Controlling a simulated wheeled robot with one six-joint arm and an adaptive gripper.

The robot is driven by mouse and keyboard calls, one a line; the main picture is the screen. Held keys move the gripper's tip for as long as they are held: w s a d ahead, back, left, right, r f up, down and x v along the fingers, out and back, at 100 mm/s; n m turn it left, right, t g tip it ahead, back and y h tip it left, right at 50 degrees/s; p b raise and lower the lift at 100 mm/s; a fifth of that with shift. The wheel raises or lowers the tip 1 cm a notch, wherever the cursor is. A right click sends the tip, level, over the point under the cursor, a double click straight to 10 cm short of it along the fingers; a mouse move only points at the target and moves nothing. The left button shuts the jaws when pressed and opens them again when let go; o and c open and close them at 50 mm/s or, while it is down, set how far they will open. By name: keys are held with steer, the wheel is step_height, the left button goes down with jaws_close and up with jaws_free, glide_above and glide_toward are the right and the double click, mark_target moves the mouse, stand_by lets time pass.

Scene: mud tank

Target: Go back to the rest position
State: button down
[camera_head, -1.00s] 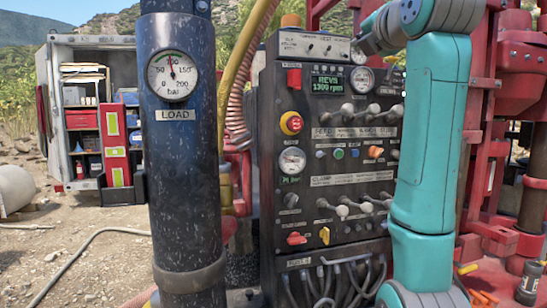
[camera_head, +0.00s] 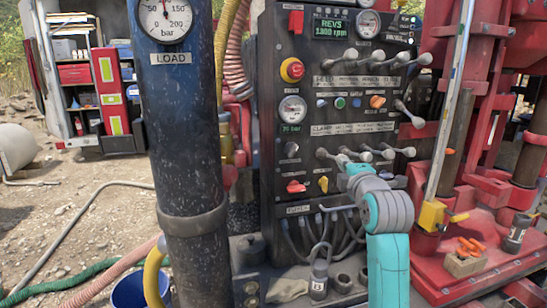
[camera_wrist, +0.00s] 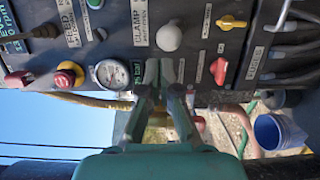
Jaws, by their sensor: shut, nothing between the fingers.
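My gripper (camera_wrist: 160,75) shows in the wrist view with its two fingers close together, shut and empty. The fingers point toward the black control panel (camera_wrist: 205,85), near a round pressure gauge (camera_wrist: 112,74). I cannot tell whether they touch the panel. In the head view, my teal arm rises from the bottom right to a grey joint in front of the panel's lower right; the fingertips cannot be made out there. The control panel (camera_head: 270,130) stands upright, with a display reading REVS 1300 rpm (camera_head: 331,29), two rows of levers, knobs and gauges.
A dark post with a load gauge (camera_head: 165,18) stands left of the panel. Red machinery (camera_head: 470,90) and a yellow clamp (camera_head: 432,215) stand close on the right. Hoses and a blue bucket (camera_head: 130,290) lie lower left.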

steer(key=s+f+m, duration=0.2)
steer(key=s+f, duration=0.3)
steer(key=f, duration=0.5)
steer(key=s+f+m+g, duration=0.1)
steer(key=s+f+m, duration=0.2)
steer(key=s+f, duration=0.5)
steer(key=s+f+m, duration=0.2)
steer(key=s+f, duration=0.1)
steer(key=f, duration=0.9)
steer(key=s+f+m+h, duration=0.1)
steer(key=s+f+m, duration=0.1)
steer(key=s+f, duration=0.45)
steer(key=s+f+m, duration=0.2)
steer(key=s+f, duration=0.2)
steer(key=s, duration=0.6)
steer(key=s+r+m+g, duration=0.2)
steer(key=s+m, duration=0.6)
steer(key=s, duration=2.4)
steer(key=shift+r, duration=0.55)
